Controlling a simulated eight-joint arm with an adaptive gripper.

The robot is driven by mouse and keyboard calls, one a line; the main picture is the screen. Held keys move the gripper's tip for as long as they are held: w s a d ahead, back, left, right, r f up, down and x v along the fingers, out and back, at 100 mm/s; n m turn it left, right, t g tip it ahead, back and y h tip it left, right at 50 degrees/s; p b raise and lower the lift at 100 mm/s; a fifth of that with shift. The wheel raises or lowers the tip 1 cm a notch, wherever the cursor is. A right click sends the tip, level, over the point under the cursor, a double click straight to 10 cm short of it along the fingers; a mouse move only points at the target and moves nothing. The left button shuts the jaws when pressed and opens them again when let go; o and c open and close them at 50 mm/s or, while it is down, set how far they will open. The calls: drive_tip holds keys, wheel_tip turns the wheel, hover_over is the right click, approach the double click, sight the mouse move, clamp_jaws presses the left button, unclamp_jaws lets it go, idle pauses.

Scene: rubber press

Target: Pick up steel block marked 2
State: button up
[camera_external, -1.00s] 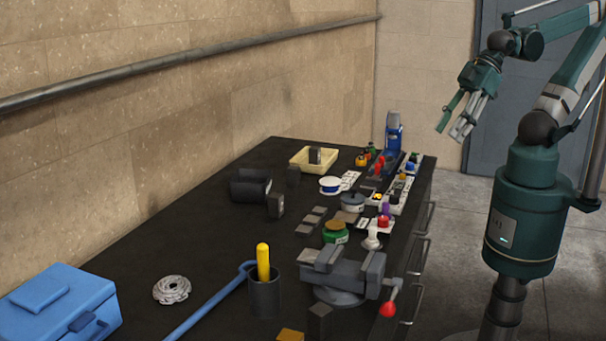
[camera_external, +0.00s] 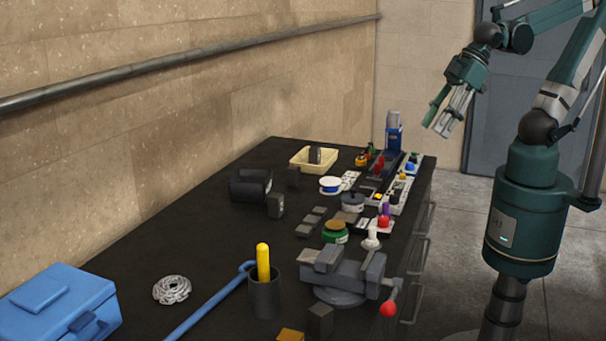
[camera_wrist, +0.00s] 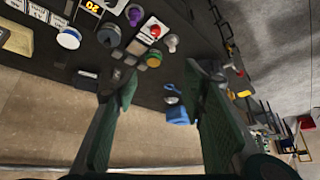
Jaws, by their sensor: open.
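I cannot read which is marked 2. My gripper (camera_external: 435,128) is open and empty, in the air beyond the bench's right edge and well above it. In the wrist view its two fingers (camera_wrist: 160,88) are spread wide with no block between them.
A cream tray (camera_external: 300,163) is at the back. A vise (camera_external: 345,277), a dark cup (camera_external: 264,298) with a yellow-handled tool and a blue toolbox (camera_external: 60,305) are at the front. Buttons and jars crowd the right side. The bench's left middle is mostly clear.

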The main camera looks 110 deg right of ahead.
drive_tip(key=w+d+r+m+g, duration=0.15)
drive_tip(key=w+d, duration=0.25)
drive_tip(key=w, duration=0.6)
drive_tip(key=m+g+h+p, duration=0.2)
drive_tip(key=m+h, duration=0.1)
drive_tip(key=m, duration=0.4)
hover_over(274, 197)
drive_tip(key=s+a, duration=0.2)
wheel_tip(274, 197, down, 21)
drive_tip(key=shift+r, duration=0.2)
drive_tip(key=shift+x, duration=1.3)
drive_tip(key=shift+d+f, duration=0.1)
drive_tip(key=shift+f, duration=0.05)
